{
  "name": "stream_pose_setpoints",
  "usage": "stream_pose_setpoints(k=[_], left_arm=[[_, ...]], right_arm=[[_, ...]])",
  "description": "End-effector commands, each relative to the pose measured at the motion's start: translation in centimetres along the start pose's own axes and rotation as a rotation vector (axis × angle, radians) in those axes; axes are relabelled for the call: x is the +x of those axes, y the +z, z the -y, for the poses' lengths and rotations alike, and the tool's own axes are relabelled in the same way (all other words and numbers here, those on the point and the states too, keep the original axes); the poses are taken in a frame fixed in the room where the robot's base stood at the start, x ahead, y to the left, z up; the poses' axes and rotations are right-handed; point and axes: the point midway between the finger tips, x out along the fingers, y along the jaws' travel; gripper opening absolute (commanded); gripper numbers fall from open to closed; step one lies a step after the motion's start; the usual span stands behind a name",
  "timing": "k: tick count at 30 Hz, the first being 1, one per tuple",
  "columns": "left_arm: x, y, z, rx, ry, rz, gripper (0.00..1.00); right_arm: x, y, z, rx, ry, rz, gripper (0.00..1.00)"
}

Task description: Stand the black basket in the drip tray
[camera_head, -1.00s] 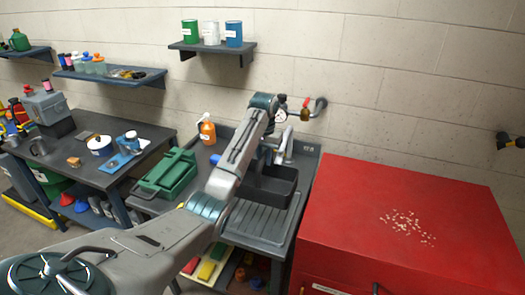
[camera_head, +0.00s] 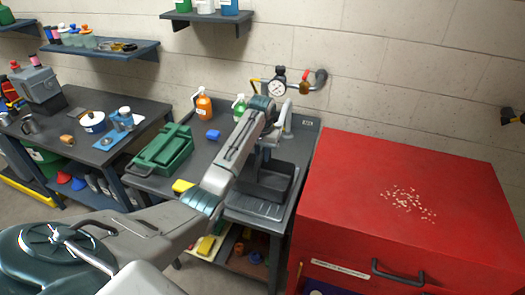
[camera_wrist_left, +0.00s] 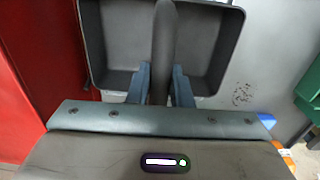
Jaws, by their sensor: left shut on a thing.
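The black basket (camera_head: 276,180) is an open two-part bin with a raised middle handle. It is at the sink bench, left of the red cabinet. My left gripper (camera_head: 262,152) is over it, and in the left wrist view the gripper (camera_wrist_left: 159,88) is shut on the handle, a finger on each side. The basket (camera_wrist_left: 215,48) fills the top of that view. A grey ribbed tray surface (camera_head: 254,210), apparently the drip tray, shows just in front of the basket. I cannot tell whether the basket's bottom touches anything. My right gripper is out of view.
A tap (camera_head: 287,122) and pressure gauge (camera_head: 278,87) stand behind the basket. The red cabinet (camera_head: 345,180) borders it on the right.

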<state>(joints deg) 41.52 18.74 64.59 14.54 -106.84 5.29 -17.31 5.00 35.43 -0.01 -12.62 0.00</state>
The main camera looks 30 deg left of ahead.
Motion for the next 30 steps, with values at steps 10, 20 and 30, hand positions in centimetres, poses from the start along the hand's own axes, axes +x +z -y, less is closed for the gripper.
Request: stream_pose_setpoints(k=[10, 20, 30], left_arm=[[0.0, 0.0, 0.0, 0.0, 0.0, -0.001, 0.0], [0.4, 0.0, 0.0, 0.0, 0.0, 0.0, 0.0], [1.0, 0.0, 0.0, 0.0, 0.0, -0.001, 0.0]], right_arm=[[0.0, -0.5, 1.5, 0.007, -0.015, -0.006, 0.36], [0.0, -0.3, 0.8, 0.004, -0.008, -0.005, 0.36], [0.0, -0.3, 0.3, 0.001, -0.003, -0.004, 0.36]])
